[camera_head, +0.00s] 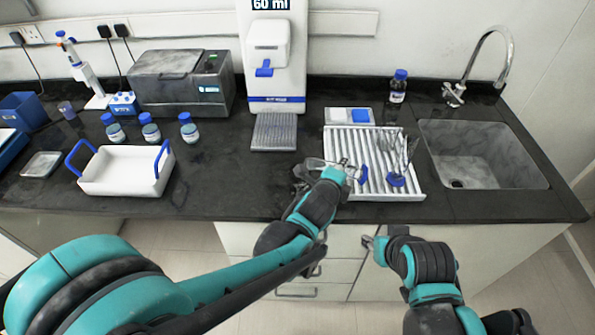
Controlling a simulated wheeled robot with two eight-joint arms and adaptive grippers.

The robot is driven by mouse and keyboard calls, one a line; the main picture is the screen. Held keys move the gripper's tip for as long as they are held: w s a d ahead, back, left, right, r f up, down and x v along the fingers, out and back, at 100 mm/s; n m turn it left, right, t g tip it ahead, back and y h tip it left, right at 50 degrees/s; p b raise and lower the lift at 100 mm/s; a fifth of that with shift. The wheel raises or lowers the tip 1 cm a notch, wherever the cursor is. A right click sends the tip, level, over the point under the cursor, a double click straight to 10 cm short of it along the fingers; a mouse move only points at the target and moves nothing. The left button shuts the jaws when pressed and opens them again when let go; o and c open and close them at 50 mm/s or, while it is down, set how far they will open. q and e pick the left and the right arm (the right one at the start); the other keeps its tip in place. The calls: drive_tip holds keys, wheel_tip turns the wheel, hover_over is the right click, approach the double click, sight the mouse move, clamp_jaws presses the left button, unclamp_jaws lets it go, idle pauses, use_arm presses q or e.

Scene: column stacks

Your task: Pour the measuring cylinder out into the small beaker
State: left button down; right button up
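A clear measuring cylinder with a blue foot (362,174) is tipped almost level, its faint clear body pointing left over the counter. My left gripper (347,168) is at its body, beside the rack's left edge, and appears shut on it. Another clear vessel with a blue foot (396,180) stands upright on the white ribbed rack (410,192). I cannot make out the small beaker for certain; the area under the cylinder's mouth is dark and partly covered by my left gripper. My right gripper (374,247) is open and empty in front of the drawers.
A white tray with blue handles (125,187) and several blue-capped bottles (151,132) stand at left. A dispenser (275,50) stands behind. A sink (480,160) and a capped bottle (398,86) are at right. The counter between tray and rack is mostly clear.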

use_arm(q)
drive_tip(key=shift+a+r+n+h, duration=0.15)
drive_tip(key=shift+r+n+h, duration=0.15)
drive_tip(key=shift+r+h, duration=0.15)
use_arm(e)
drive_tip(key=shift+w+a+r, duration=0.1)
drive_tip(key=shift+w+a, duration=0.25)
drive_tip(key=shift+a, duration=0.1)
